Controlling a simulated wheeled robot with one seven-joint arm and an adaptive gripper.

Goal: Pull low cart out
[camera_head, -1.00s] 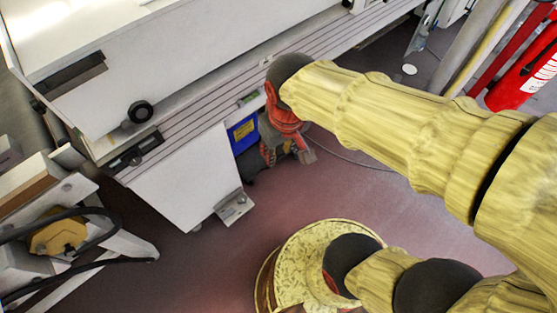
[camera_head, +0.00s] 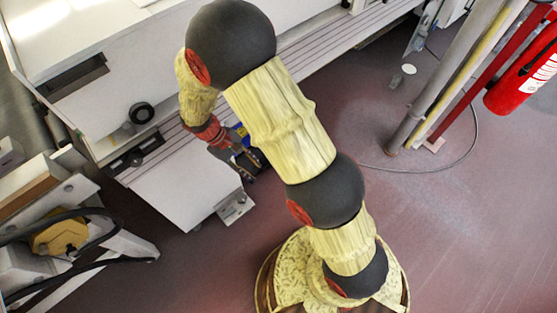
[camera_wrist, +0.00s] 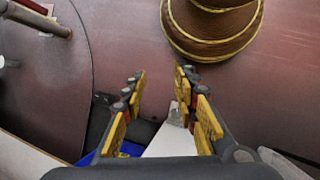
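I cannot make out a clear low cart. The nearest candidate is a low white panelled unit (camera_head: 178,192) under the long machine, with a metal bracket (camera_head: 236,208) at its front corner. My gripper (camera_head: 248,168) hangs just above and behind that bracket in the head view, partly hidden by my arm. In the wrist view my gripper (camera_wrist: 160,78) is open, with its yellow-padded fingers well apart and nothing held. The bracket (camera_wrist: 177,115) and part of the white panel (camera_wrist: 170,142) show between and below the fingers. Contact cannot be told.
The white machine (camera_head: 105,85) runs along the back. A blue object (camera_head: 240,130) is mostly hidden behind my gripper. A pipe (camera_head: 440,85) and red extinguisher (camera_head: 525,82) stand at right, with a cable on the floor. A yellow part (camera_head: 60,237) is at left.

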